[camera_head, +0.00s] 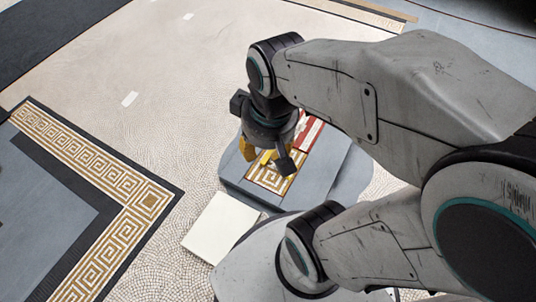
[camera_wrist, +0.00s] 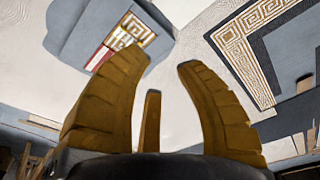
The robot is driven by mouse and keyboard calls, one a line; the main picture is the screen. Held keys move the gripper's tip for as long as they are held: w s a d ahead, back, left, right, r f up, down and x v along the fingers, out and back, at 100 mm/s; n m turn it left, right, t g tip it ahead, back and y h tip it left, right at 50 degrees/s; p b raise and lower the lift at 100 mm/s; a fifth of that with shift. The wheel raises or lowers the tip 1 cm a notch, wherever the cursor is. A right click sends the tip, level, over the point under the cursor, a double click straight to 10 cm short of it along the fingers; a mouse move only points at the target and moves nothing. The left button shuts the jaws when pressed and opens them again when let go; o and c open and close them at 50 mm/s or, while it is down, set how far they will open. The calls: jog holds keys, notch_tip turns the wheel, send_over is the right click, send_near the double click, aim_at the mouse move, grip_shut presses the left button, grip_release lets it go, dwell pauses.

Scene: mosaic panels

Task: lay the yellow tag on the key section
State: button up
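The key section (camera_head: 268,182), a gold-and-white meander square, lies on a grey slab (camera_head: 236,172); it also shows in the wrist view (camera_wrist: 135,28). A small bright yellow piece, seemingly the yellow tag (camera_head: 266,157), shows at its upper edge beneath my gripper (camera_head: 267,161). I cannot tell whether it lies flat there, as the fingers partly cover it. In the wrist view my gripper (camera_wrist: 160,62) has its ochre fingers spread, with nothing visible between them. The tag cannot be made out there. The left finger overlaps the slab in that view.
A red section (camera_head: 310,132) adjoins the key section on the slab. A pale square tile (camera_head: 222,227) lies on the floor before the slab. A meander border (camera_head: 110,240) runs along the left floor. Open pale floor (camera_head: 190,60) lies beyond.

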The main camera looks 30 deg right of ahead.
jog(key=shift+s+a, duration=0.2)
jog(key=shift+s, duration=1.05)
notch_tip(320, 180, up, 34)
jog(key=t+p, duration=0.1)
jog(key=p, duration=3.1)
jog(key=shift+s+p, duration=0.15)
jog(key=shift+p, duration=0.15)
